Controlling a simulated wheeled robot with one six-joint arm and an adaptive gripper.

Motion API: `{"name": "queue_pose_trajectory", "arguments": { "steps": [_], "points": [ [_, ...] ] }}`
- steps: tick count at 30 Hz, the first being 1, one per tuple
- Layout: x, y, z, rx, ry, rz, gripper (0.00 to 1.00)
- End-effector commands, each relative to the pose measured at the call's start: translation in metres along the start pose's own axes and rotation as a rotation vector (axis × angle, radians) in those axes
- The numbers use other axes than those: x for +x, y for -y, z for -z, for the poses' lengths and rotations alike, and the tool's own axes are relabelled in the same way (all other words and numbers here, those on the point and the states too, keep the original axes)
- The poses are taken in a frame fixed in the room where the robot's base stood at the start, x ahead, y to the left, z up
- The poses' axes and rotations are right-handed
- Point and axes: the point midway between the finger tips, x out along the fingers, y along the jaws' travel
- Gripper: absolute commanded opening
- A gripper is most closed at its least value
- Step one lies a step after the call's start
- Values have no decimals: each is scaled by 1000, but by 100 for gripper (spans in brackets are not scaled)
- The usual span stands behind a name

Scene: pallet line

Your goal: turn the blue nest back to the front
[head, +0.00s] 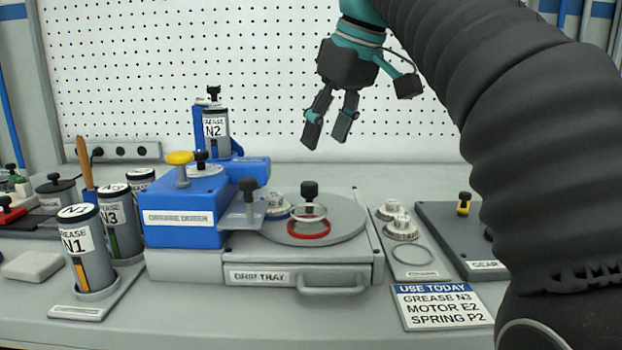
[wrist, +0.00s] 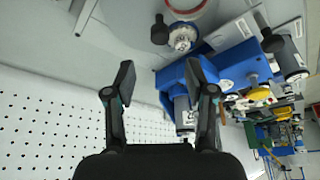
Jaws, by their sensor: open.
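The round grey turntable (head: 345,232) sits on top of the drip tray unit, with a black knob (head: 309,190) standing up on it. The blue nest (head: 284,214) is at the turntable's left rear, with a pale geared part (head: 276,200) in it. It is partly hidden by the dispenser's plate. The red nest (head: 309,235) is at the front of the turntable, with a pale ring above it. My gripper (head: 327,138) is open and empty, high above and behind the turntable. The wrist view shows its two fingers (wrist: 160,85) apart with nothing between them.
The blue grease doser (head: 186,210) stands left of the turntable, its plate overhanging the disc. Grease cans (head: 82,248) stand farther left. A small tray of pale parts (head: 412,262) and a sign (head: 441,305) are at right. The air around my gripper is clear.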

Motion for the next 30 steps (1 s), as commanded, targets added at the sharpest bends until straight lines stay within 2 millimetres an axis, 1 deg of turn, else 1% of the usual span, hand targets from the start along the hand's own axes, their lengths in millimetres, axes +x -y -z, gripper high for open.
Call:
{"name": "queue_pose_trajectory", "arguments": {
  "steps": [2,3,9,15,21,29,30],
  "points": [
    [11,1,-1,0,1,1,55],
    [20,1,-2,0,3,2,55],
    [58,1,-2,-1,2,2,55],
    [83,0,-1,0,1,0,55],
    [92,0,-1,0,0,-1,55],
    [93,0,0,0,0,-1,55],
    [93,0,0,0,0,0,47]
  ]
}}
